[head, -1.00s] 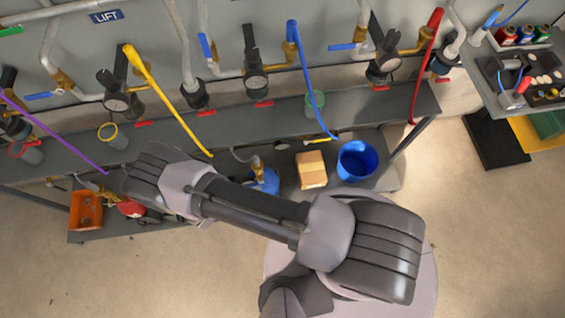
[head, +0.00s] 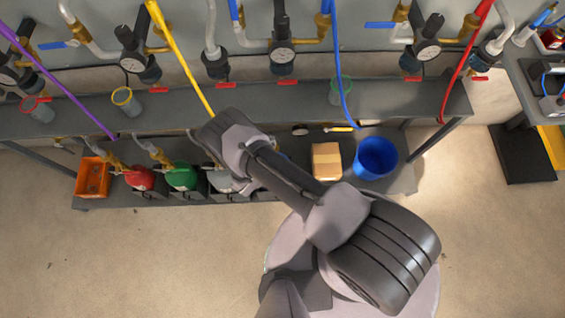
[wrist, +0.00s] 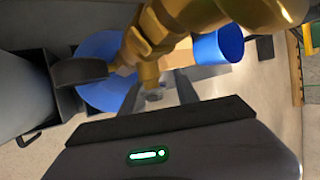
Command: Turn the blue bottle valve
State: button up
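A dark round knob (wrist: 80,71) sits at the left end of the brass. My gripper (wrist: 160,84) points at the valve area, with two dark fingers apart and a small metallic part visible between them. I cannot tell whether the fingers touch it. In the head view my arm hides the gripper, the valve and most of the blue bottle.
On the lower shelf stand an orange bin (head: 92,177), a red bottle (head: 139,178), a green bottle (head: 181,176), a grey bottle (head: 219,180), a cardboard box (head: 326,161) and a blue bucket (head: 376,158). The upper shelf (head: 280,98) overhangs them. Floor in front is clear.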

grip_shut()
dwell(1.4)
